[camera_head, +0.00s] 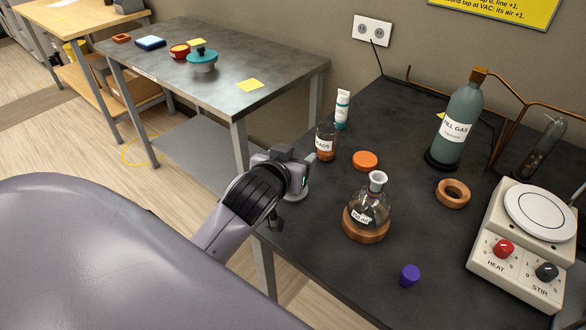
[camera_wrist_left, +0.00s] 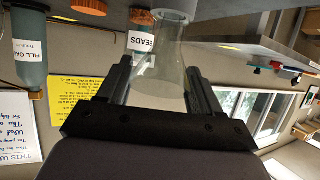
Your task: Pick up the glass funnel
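My left gripper (camera_head: 298,168) is at the near left edge of the dark bench. A pale, clear glass piece, which looks like the glass funnel (camera_head: 297,192), shows just under it, largely hidden by the gripper. In the left wrist view, which is upside down, the clear glass funnel (camera_wrist_left: 172,50) stands between the two spread fingers of the left gripper (camera_wrist_left: 158,68). Its outline is faint there, and I see no clear contact with the fingers. My right gripper is out of view.
A round flask (camera_head: 368,208) on a cork ring stands to the right of the gripper. A purple stopper (camera_head: 410,275) and a hotplate (camera_head: 522,240) are farther right.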

